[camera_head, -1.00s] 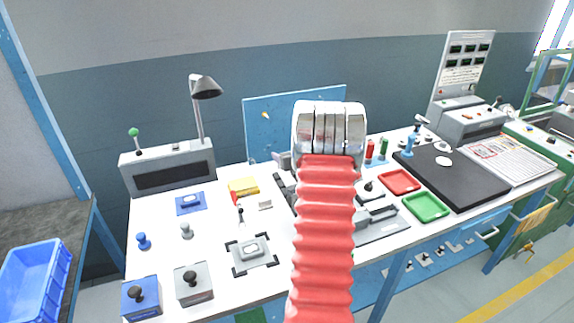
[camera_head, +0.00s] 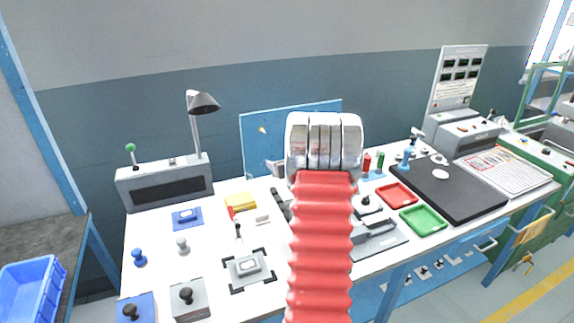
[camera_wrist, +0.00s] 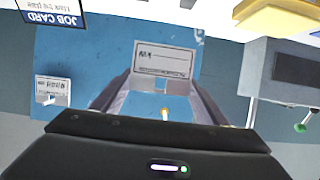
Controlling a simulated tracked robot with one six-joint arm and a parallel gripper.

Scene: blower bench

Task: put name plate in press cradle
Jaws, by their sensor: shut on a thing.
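My gripper (camera_wrist: 163,90) shows in the wrist view with its two fingers on either side of a pale name plate (camera_wrist: 165,60). The plate has a dark border and a few marks near one corner, and the gripper is shut on it. In the head view my arm hides the fingers and the plate. I cannot make out the press cradle for certain. A grey device (camera_head: 376,238) on a flat base stands just right of my arm on the white bench and is partly hidden by it.
A grey box with a green-knobbed lever (camera_head: 165,182) and a lamp (camera_head: 203,102) stand at the bench's back left. A blue board (camera_head: 280,130) rises behind. Red (camera_head: 397,195) and green (camera_head: 423,219) trays and a black mat (camera_head: 450,190) lie to the right.

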